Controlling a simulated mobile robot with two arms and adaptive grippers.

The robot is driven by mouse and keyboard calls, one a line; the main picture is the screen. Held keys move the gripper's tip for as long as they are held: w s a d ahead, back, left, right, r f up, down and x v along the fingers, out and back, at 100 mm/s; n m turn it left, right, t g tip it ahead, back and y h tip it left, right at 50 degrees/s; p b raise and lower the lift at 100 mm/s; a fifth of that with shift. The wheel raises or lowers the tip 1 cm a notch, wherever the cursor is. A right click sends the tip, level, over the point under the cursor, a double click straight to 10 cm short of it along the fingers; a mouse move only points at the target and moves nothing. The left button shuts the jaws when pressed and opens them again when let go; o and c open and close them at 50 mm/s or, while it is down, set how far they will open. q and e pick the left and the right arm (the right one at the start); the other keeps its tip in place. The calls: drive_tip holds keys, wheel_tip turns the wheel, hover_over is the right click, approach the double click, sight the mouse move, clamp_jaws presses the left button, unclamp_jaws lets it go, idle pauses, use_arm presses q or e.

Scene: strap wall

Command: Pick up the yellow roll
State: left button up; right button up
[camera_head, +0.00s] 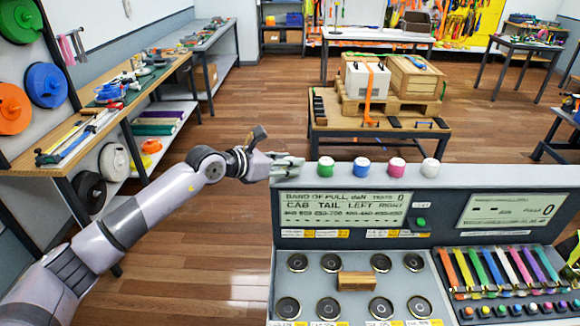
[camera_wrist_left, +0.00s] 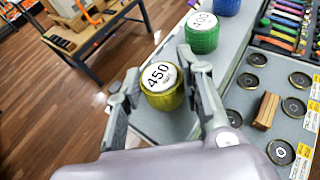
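The yellow roll (camera_wrist_left: 162,87) has a round white top label reading 450 and shows in the left wrist view. It is between the two fingers of my left gripper (camera_wrist_left: 160,72), with one finger close along each side. I cannot tell whether both fingers touch it or whether it rests on the ledge. In the head view my left gripper (camera_head: 289,166) is at the left end of the console's top ledge and hides the roll. My right gripper is not in view.
On the same ledge stand green (camera_head: 326,167), blue (camera_head: 361,167), pink (camera_head: 396,167) and white (camera_head: 430,167) rolls; green is nearest my gripper. The console (camera_head: 345,240) has a wooden block (camera_head: 357,281) and round discs below. Open floor lies to the left.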

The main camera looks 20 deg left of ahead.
use_arm(q)
drive_tip(key=c, duration=0.6)
drive_tip(key=shift+r, duration=0.1)
